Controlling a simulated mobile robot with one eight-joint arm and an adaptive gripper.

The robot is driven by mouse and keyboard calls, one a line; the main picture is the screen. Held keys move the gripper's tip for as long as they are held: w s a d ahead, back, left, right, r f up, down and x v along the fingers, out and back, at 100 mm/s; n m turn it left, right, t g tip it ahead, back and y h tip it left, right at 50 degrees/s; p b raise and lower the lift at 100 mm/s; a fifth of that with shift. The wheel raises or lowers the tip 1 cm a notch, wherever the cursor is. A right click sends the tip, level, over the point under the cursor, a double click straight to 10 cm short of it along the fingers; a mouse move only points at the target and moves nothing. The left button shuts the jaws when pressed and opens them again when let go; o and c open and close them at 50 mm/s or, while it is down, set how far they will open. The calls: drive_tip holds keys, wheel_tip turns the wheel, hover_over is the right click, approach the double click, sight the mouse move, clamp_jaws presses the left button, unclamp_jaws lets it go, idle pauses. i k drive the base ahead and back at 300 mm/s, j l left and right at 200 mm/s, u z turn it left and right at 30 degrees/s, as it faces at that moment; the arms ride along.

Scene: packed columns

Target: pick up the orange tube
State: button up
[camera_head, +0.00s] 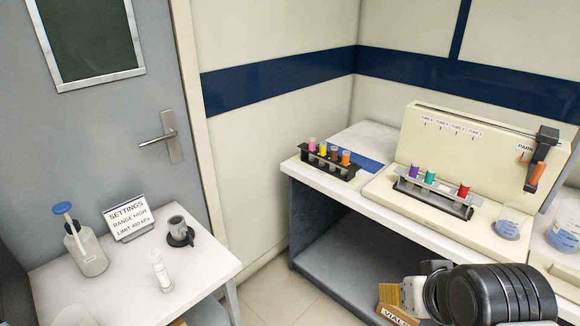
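The orange tube (346,157) stands upright at the right end of a black rack (329,169) on the back part of the long white bench. Only its orange top shows clearly; its lower part is hidden in the rack. A brown-topped tube (334,154) stands directly to its left, then a yellow tube (322,149) and a pink one (312,144). The fingers of my gripper cannot be made out; a dark ridged part of my arm fills the bottom right corner, well apart from the rack.
To the right, a cream machine (480,150) has a grey rack (432,197) with purple, teal and red tubes, plus an orange-handled lever (537,173). A beaker (509,222) stands beside it. A side table (135,290) at left holds a bottle, sign, cup and vial.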

sight(346, 155)
drive_tip(key=i+j, duration=0.3)
drive_tip(key=i+j+z, duration=0.1)
drive_tip(key=i+j, duration=0.15)
drive_tip(key=j, duration=0.25)
drive_tip(key=i+j+z, duration=0.1)
drive_tip(key=i+j, duration=0.15)
drive_tip(key=j, duration=0.2)
drive_tip(key=i+j, duration=0.25)
drive_tip(key=j, duration=0.15)
